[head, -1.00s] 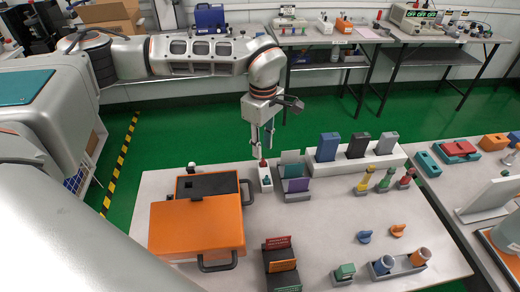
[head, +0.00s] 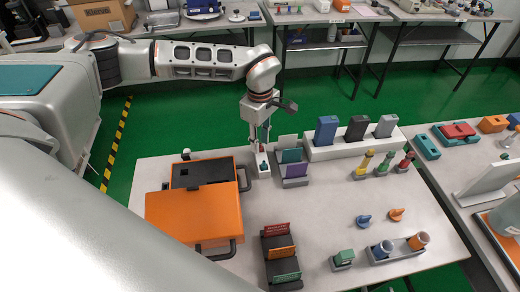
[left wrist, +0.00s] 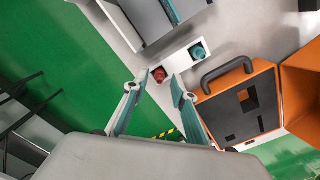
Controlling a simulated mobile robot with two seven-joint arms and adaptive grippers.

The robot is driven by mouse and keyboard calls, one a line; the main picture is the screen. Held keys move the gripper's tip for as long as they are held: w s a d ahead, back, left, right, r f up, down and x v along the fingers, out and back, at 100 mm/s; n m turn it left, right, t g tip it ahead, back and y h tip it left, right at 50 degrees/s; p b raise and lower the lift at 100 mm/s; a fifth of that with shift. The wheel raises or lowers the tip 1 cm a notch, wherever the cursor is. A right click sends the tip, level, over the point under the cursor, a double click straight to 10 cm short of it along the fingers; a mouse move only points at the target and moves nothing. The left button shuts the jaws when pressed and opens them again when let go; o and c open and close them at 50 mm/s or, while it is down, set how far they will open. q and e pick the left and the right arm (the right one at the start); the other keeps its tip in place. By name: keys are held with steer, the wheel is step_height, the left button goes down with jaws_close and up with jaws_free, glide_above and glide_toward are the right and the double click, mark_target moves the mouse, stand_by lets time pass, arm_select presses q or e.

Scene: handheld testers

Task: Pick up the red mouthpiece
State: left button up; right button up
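The red mouthpiece (left wrist: 160,73) stands in one end of a small white holder (left wrist: 178,62), with a teal mouthpiece (left wrist: 197,52) in the other end. In the head view the holder (head: 264,166) stands between the orange case and the stepped card stand. My left gripper (head: 261,147) points down over it. In the left wrist view its two fingers (left wrist: 160,82) are open and apart, one on each side of the red mouthpiece. Whether they touch it cannot be told. In the head view the mouthpiece is mostly hidden by the fingers. My right gripper is not in view.
The orange case (head: 195,217) with black handles stands close left of the holder. The stepped grey card stand (head: 293,172) is close on the right. A white rack (head: 345,148) holds several testers behind. The table middle (head: 325,210) is clear.

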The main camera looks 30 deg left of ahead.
arm_select(q)
jaws_close()
stand_by(0.3)
